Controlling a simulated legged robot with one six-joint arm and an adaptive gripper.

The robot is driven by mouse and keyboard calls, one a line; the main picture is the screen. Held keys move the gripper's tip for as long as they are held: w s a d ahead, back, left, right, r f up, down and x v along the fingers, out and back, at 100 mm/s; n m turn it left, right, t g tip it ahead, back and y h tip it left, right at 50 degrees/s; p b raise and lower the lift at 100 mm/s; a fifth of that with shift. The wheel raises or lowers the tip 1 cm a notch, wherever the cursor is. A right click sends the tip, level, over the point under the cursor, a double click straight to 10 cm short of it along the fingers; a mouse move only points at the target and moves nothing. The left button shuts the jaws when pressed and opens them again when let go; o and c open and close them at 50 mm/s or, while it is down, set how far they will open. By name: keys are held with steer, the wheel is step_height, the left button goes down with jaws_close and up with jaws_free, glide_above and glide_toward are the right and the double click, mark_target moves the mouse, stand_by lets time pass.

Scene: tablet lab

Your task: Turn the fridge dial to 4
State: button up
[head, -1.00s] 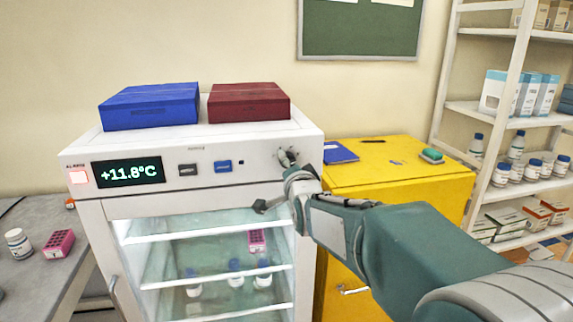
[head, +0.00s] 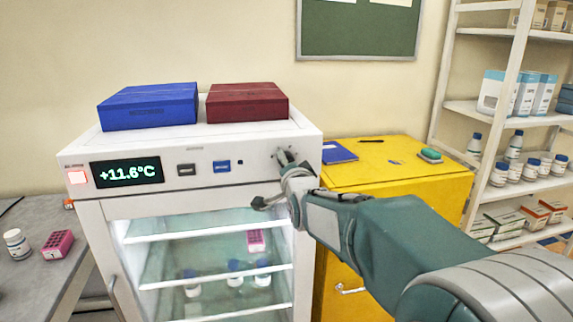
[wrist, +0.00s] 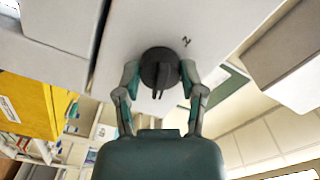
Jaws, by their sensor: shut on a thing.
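The fridge (head: 210,215) is white with a glass door, and its front panel display (head: 127,172) reads +11.6°C. The dial (wrist: 160,70) is a dark round knob with a raised grip bar, on the panel in the wrist view. A mark that looks like a 2 is printed beside it. My gripper (wrist: 160,84) is shut on the dial, one finger on each side of it. In the head view my gripper (head: 285,158) is at the right end of the panel and mostly hides the dial, so its setting cannot be read there.
Blue (head: 148,106) and dark red (head: 247,102) boxes lie on top of the fridge. A yellow cabinet (head: 400,185) stands close on the right, under my arm. A grey bench (head: 35,250) is at the left.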

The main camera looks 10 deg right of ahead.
steer(key=shift+f, duration=0.1)
steer(key=n, duration=1.5)
steer(key=shift+d, duration=0.1)
steer(key=shift+n, duration=2.3)
steer(key=o, duration=1.1)
steer(key=shift+w, duration=0.1)
steer(key=shift+o, duration=0.2)
